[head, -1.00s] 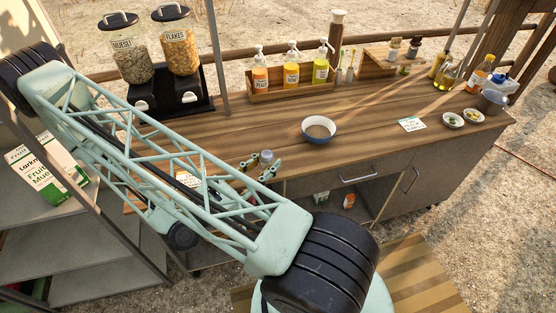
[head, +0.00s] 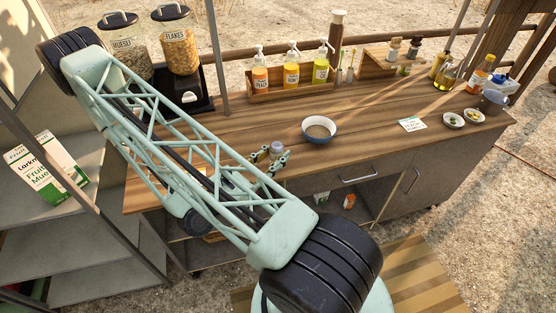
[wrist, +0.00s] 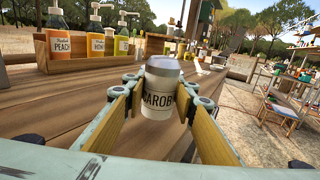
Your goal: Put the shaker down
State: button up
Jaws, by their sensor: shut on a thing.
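The shaker (wrist: 160,92) is a small pale jar with a grey lid and a dark-lettered label, of which "AROB" shows. It is upright in the wrist view, between the two wooden-faced fingers of my gripper (wrist: 163,103). My gripper is shut on it. In the head view the shaker (head: 276,149) shows small beyond my arm, with the green-jointed gripper (head: 268,161) around it near the front edge of the wooden counter (head: 370,130). I cannot tell whether its base touches the counter.
A blue-rimmed bowl (head: 319,129) stands to the right of the shaker. A wooden rack (head: 290,88) of pump bottles is at the back, and two dispensers (head: 178,45) are at back left. A card (head: 412,124) and small dishes (head: 453,120) lie at right. Counter between bowl and card is clear.

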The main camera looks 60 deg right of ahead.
jog(key=shift+d, duration=0.15)
jog(key=shift+s+d, duration=0.1)
jog(key=shift+d, duration=0.05)
jog(key=shift+f+b, duration=0.55)
jog(key=shift+f, duration=1.2)
jog(key=shift+f, duration=0.2)
jog(key=o, duration=0.9)
jog(key=shift+r, duration=0.2)
jog(key=shift+p+v, duration=0.35)
jog(key=shift+v, duration=5.65)
